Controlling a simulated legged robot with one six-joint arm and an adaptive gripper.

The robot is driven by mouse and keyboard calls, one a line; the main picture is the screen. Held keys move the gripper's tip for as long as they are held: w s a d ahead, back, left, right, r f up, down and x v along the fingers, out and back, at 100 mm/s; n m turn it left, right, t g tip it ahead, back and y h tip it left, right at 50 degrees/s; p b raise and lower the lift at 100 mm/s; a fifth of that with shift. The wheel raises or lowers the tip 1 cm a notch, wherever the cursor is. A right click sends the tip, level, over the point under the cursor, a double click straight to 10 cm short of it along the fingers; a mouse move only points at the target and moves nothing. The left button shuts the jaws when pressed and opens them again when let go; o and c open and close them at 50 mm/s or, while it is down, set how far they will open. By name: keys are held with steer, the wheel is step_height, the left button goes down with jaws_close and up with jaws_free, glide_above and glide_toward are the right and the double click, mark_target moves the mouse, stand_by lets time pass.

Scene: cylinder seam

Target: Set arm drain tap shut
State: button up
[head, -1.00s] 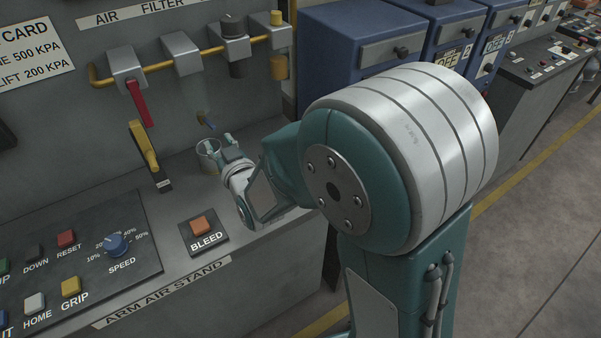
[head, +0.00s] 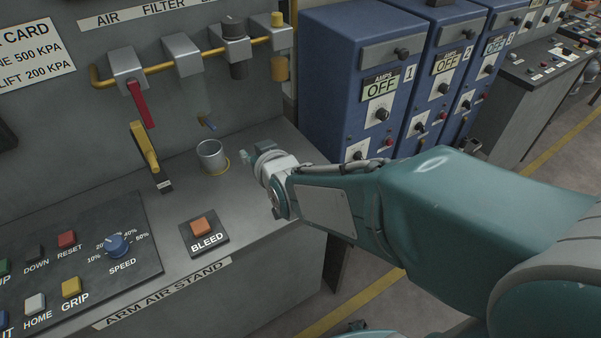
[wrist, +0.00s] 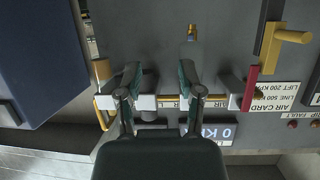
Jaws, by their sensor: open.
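In the wrist view, which looks inverted, a brass-tipped clear piece (wrist: 192,38) shows beyond one finger; I cannot tell the lever's angle there. My gripper (head: 255,157) is right of the cup, apart from it and the tap. In the wrist view my gripper (wrist: 159,72) has its two fingers spread, with nothing between them.
A yellow lever (head: 144,148) and a red lever (head: 139,103) stand left of the tap. A yellow pipe (head: 156,65) runs above. The BLEED button (head: 202,227) is on the bench in front. Blue cabinets (head: 340,95) stand to the right.

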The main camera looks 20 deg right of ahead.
steer(key=s+d+r+m+g+h, duration=0.1)
steer(key=s+d+g, duration=0.3)
steer(key=s, duration=0.6)
steer(key=shift+d+r+g+h, duration=0.3)
steer(key=shift+d+h, duration=0.1)
steer(key=shift+d, duration=0.8)
steer(key=n+t+y, duration=0.4)
steer(key=t+y, duration=0.2)
steer(key=t, duration=0.2)
glide_toward(214, 129)
steer(key=w, duration=0.1)
steer(key=x, duration=1.1)
steer(key=shift+a, duration=0.15)
steer(key=shift+s, duration=0.1)
jaws_close()
